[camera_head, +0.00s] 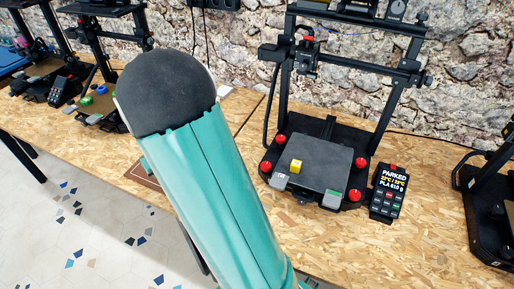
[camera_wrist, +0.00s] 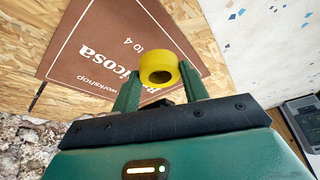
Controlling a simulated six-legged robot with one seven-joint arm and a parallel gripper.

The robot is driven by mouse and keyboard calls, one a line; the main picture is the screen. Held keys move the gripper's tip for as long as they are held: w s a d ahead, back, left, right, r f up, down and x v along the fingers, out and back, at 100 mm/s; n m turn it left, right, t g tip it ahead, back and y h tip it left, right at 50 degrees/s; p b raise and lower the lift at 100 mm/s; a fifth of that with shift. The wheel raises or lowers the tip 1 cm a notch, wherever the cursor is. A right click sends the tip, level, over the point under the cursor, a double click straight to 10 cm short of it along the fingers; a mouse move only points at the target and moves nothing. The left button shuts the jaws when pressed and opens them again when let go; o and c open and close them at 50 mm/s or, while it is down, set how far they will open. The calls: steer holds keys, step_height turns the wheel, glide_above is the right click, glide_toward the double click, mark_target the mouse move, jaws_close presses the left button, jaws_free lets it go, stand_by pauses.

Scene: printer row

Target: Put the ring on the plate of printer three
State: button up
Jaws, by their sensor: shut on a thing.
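A yellow ring (camera_wrist: 155,46) with a round hole shows in the wrist view. My gripper (camera_wrist: 161,80) is shut on it, one green finger on each side, above a brown mat (camera_wrist: 95,45) with white lettering. In the head view my arm hides the ring and most of my gripper. I cannot read which printer is number three.
Other printers stand at the left (camera_head: 97,70) and the right edge (camera_head: 490,195) of the head view. A green ring-like piece (camera_head: 86,101) and a blue one (camera_head: 101,89) lie at a left printer. Red knobs surround the middle plate. The wooden bench (camera_head: 330,245) is clear in front.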

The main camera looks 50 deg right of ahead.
steer(key=s+d+r+m+g+h, duration=0.1)
steer(key=s+d+r+m, duration=0.25)
steer(key=s+d, duration=0.85)
steer(key=s+d+r+m+h, duration=0.1)
steer(key=s+d+r+m, duration=0.3)
steer(key=s+d, duration=0.8)
steer(key=s+d+r+m+g, duration=0.1)
steer(key=s+d+r+m, duration=0.15)
steer(key=s, duration=0.75)
steer(key=s+d+r+m+h, duration=0.1)
steer(key=s+d+r, duration=0.2)
steer(key=s, duration=0.7)
steer(key=s+d+r+m+g, duration=0.1)
steer(key=s+d+r+m, duration=0.1)
steer(key=s, duration=0.8)
glide_toward(334, 156)
steer(key=shift+s+d+f, duration=0.1)
steer(key=shift+d+f, duration=0.6)
steer(key=shift+f, duration=0.1)
steer(key=shift+w+d+f, duration=0.1)
steer(key=shift+w+f, duration=0.1)
steer(key=shift+f, duration=0.1)
steer(key=shift+w+d+f, duration=0.1)
steer(key=shift+w+f, duration=0.05)
steer(key=shift+f, duration=1.5)
steer(key=shift+f, duration=0.1)
